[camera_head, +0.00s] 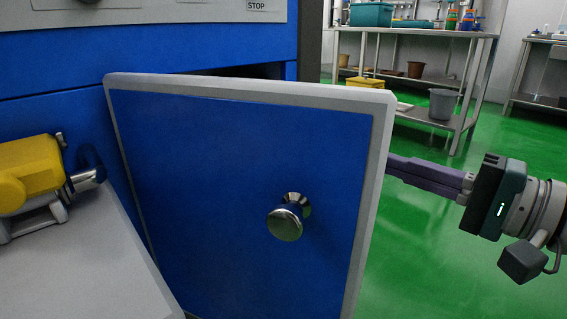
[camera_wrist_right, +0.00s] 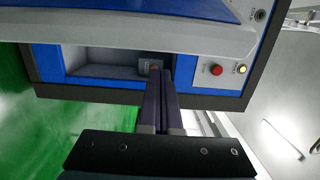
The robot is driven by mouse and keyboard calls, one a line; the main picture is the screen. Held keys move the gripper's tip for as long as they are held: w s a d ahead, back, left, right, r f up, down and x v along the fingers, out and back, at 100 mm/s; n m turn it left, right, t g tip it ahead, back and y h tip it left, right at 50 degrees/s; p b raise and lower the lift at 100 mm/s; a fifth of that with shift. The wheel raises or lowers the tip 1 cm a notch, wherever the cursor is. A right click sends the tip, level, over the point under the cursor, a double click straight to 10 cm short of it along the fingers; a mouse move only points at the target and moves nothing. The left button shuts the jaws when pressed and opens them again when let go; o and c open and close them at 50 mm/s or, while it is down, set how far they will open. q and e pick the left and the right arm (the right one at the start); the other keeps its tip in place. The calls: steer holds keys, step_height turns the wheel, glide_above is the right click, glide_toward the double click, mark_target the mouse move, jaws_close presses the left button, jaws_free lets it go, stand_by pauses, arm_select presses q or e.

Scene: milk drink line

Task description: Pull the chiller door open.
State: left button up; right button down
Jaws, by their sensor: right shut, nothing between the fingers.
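The chiller door (camera_head: 225,190) is a blue panel with a grey rim, standing ajar from the blue cabinet, with a dark gap above its top edge. Its round metal knob (camera_head: 286,220) is on the front face, toward the right edge, and nothing holds it. My right gripper (camera_head: 397,168) comes in from the right, with its purple fingers together and empty. The fingers reach behind the door's free edge, which hides their tips. In the right wrist view the closed fingers (camera_wrist_right: 158,92) point toward a blue and grey cabinet. My left gripper is not in view.
A yellow device (camera_head: 30,172) sits on a grey surface (camera_head: 75,265) left of the door. A steel table (camera_head: 425,32) with a teal bin stands behind. Green floor is open at right. The right wrist view shows a red button (camera_wrist_right: 216,70) on the cabinet.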

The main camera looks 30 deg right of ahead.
steer(key=shift+s+a, duration=0.6)
steer(key=shift+a, duration=0.05)
steer(key=s+a+h+p, duration=0.1)
steer(key=s+a+p, duration=0.3)
steer(key=a, duration=0.2)
steer(key=s+a+m+p, duration=0.1)
steer(key=s+a+p, duration=0.3)
steer(key=a, duration=0.2)
steer(key=shift+a+t+h, duration=0.3)
steer(key=shift+h, duration=0.1)
steer(key=shift+w, duration=0.1)
